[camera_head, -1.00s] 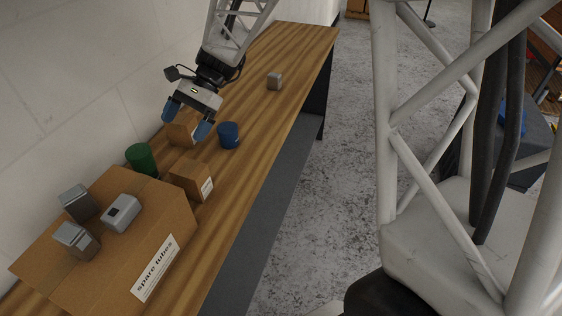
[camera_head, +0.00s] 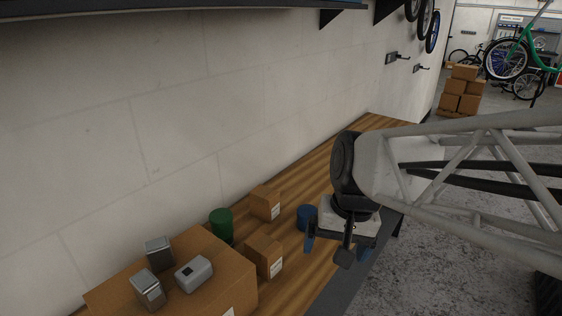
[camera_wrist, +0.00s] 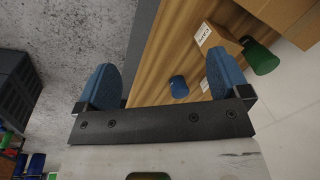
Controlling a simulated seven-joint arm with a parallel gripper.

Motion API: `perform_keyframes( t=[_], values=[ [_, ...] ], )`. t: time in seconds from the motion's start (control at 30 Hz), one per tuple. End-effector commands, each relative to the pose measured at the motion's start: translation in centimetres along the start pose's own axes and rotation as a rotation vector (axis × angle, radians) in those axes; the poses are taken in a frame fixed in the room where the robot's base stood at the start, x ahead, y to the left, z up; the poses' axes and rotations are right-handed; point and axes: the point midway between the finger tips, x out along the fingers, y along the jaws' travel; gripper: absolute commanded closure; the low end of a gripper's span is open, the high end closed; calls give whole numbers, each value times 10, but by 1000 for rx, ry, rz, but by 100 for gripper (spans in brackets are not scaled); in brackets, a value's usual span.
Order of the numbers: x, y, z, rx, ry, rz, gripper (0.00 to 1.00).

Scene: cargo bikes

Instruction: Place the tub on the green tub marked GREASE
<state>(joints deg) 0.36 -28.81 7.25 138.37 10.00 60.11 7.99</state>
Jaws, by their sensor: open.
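A blue tub (camera_head: 306,216) stands on the wooden bench, partly hidden behind my gripper; it also shows small in the wrist view (camera_wrist: 179,87). A green tub (camera_head: 221,225) stands near the wall, left of the blue one; it also shows at the right of the wrist view (camera_wrist: 262,58). No GREASE marking is readable. My gripper (camera_head: 338,246) is at the bench's front side, apart from both tubs. Its blue fingers (camera_wrist: 163,70) are spread wide with nothing held between them; the blue tub lies beyond them in the wrist view.
A large carton (camera_head: 215,262) at the left carries several grey metal pieces (camera_head: 194,273). The wall (camera_head: 150,150) closes off the bench's back. Bare bench (camera_head: 320,170) shows beyond the tubs.

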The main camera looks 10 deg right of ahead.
Motion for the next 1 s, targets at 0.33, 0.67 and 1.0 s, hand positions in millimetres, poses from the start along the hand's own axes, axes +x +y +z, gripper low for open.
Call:
perform_keyframes(
  t=[0.33,0.67,1.0],
  values=[
    [-7,34,40,-193,166,117,6],
    [-7,39,45,-227,191,139,6],
    [-7,39,45,-226,190,138,6]
  ],
)
